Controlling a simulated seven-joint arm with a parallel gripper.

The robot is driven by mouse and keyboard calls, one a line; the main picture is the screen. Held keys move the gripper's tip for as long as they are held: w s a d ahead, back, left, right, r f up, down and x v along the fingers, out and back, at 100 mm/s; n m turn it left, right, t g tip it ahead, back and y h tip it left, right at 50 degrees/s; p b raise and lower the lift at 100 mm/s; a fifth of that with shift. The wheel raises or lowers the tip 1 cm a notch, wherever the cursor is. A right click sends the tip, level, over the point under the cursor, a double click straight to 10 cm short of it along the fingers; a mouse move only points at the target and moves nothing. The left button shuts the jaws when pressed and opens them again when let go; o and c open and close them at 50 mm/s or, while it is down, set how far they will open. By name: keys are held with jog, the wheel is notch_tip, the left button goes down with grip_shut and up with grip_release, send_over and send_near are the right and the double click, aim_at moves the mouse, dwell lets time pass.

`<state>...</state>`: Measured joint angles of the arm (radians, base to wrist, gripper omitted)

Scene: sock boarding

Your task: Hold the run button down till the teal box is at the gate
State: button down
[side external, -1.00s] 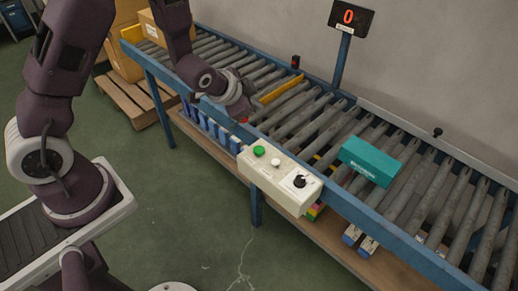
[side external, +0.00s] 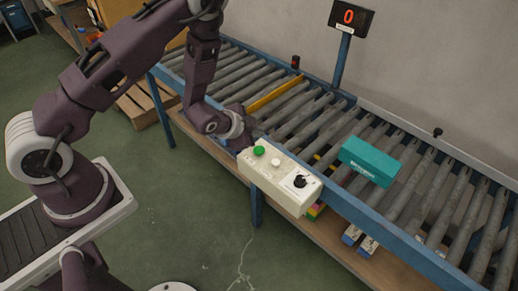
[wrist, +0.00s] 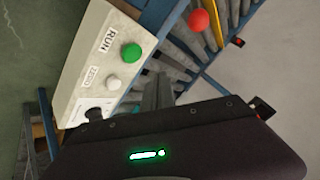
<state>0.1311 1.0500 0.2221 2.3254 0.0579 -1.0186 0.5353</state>
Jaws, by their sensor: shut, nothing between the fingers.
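The teal box (side external: 371,160) lies on the rollers to the right of the control box (side external: 280,180). A yellow bar (side external: 275,95), which looks like the gate, crosses the rollers further left. The green run button (side external: 259,151) sits at the left end of the control box; in the wrist view it shows as a green dome (wrist: 131,52) beside the word RUN. My gripper (wrist: 158,92) is shut and empty. In the side view it is just behind the left end of the control box, its fingertips largely hidden. No contact with the green button shows.
A white button (wrist: 113,83) marked ZERO and a black knob (side external: 300,181) share the control box. A red ball-shaped part (wrist: 199,20) is near the rail. A display (side external: 350,17) reads 0 on a post behind the conveyor.

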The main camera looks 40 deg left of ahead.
aim_at(257, 151)
jog(key=shift+f, duration=1.95)
dwell(0.5)
jog(key=shift+f, duration=0.4)
jog(key=shift+f, duration=0.55)
dwell(1.7)
jog(key=shift+r, duration=0.1)
dwell(2.0)
jog(key=shift+r, duration=0.85)
